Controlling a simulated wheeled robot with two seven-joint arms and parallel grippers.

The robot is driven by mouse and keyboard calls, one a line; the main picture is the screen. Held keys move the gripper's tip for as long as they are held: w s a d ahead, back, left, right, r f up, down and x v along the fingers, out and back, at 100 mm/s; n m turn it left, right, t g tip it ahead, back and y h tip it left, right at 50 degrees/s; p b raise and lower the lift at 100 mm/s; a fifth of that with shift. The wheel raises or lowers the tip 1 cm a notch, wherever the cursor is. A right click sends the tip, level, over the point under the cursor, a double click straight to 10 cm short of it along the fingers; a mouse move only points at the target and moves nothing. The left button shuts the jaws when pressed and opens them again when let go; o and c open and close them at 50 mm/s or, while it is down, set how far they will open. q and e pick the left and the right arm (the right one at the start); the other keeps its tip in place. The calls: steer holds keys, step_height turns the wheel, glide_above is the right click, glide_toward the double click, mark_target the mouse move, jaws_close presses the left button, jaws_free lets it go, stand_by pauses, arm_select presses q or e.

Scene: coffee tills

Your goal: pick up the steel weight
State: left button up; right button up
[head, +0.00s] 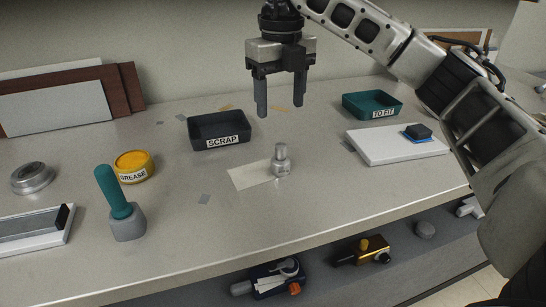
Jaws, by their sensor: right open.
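The steel weight (281,162) is a small silver cylinder with a narrower knob on top. It stands upright near the middle of the bench, at the right end of a pale paper sheet (248,175). My right gripper (281,110) hangs above and behind the weight with its two dark fingers pointing down. The fingers are apart and nothing is between them. The gripper does not touch the weight. My left gripper does not show.
A dark SCRAP tray (196,133) and a teal TO FIT tray (350,107) stand behind. A white board (385,150) lies to the right. A yellow GREASE tin (134,163) and a teal-handled tool (113,192) stand left. Several tools lie on a lower shelf.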

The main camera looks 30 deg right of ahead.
glide_above(281, 157)
steer(key=f, duration=0.7)
steer(key=shift+w+d, duration=0.3)
steer(key=shift+w, duration=0.05)
steer(key=shift+w+f, duration=0.1)
steer(key=shift+f, duration=3.15)
steer(key=c, duration=1.2)
